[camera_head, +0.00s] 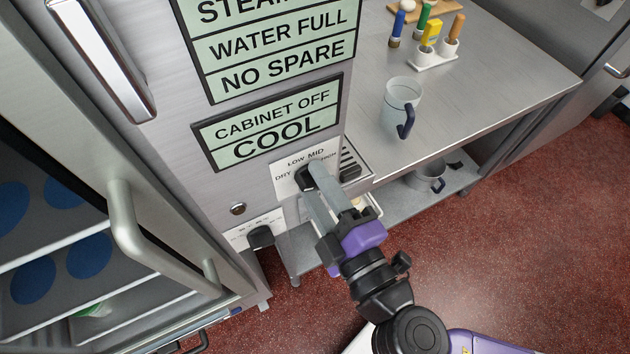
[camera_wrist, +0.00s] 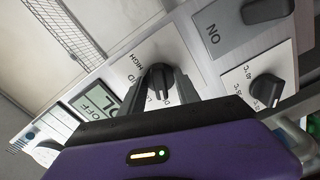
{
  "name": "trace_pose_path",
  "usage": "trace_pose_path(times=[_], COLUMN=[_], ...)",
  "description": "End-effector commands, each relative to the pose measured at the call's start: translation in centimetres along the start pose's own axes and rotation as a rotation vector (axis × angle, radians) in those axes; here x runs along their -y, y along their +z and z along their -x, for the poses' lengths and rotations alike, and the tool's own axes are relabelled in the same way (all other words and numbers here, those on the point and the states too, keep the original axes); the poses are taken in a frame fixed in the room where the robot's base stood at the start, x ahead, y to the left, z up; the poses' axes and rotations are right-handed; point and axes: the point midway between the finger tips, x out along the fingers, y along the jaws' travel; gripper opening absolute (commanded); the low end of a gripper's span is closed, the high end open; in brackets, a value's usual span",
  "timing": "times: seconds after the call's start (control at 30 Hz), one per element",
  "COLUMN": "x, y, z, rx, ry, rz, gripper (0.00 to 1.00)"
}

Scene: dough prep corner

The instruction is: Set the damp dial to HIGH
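The damp dial (camera_wrist: 158,82) is a black knob on a white plate marked DRY, LOW, MID and HIGH. In the head view the dial (camera_head: 306,178) sits on the steel cabinet front below the displays, partly covered by my fingers. My gripper (camera_head: 314,174) reaches it from below right, one finger on each side of the knob. In the wrist view the fingers of my gripper (camera_wrist: 160,78) flank the knob with no clear gap.
A display (camera_head: 268,125) reads CABINET OFF, COOL. An open cabinet door with a handle (camera_head: 128,230) stands left. A mug (camera_head: 402,100) stands on the steel counter (camera_head: 480,100) at right.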

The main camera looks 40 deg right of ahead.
Motion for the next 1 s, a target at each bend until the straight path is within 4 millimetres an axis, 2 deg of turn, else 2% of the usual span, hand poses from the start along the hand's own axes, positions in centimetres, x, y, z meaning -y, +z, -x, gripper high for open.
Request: trace_pose_path(times=[0.17,0.3,0.37,0.63,1.0], x=[0.03,0.03,0.03,0.17,0.33], y=[0.0,0.0,0.0,0.05,0.12], z=[0.01,0.02,0.02,0.03,0.03], rx=[0.0,0.0,0.0,0.0,0.0], ry=[0.0,0.0,0.0,0.0,0.0], rz=[0.0,0.0,0.0,-0.014,-0.163], gripper=[0.38,0.11,0.0,0.0,0.0])
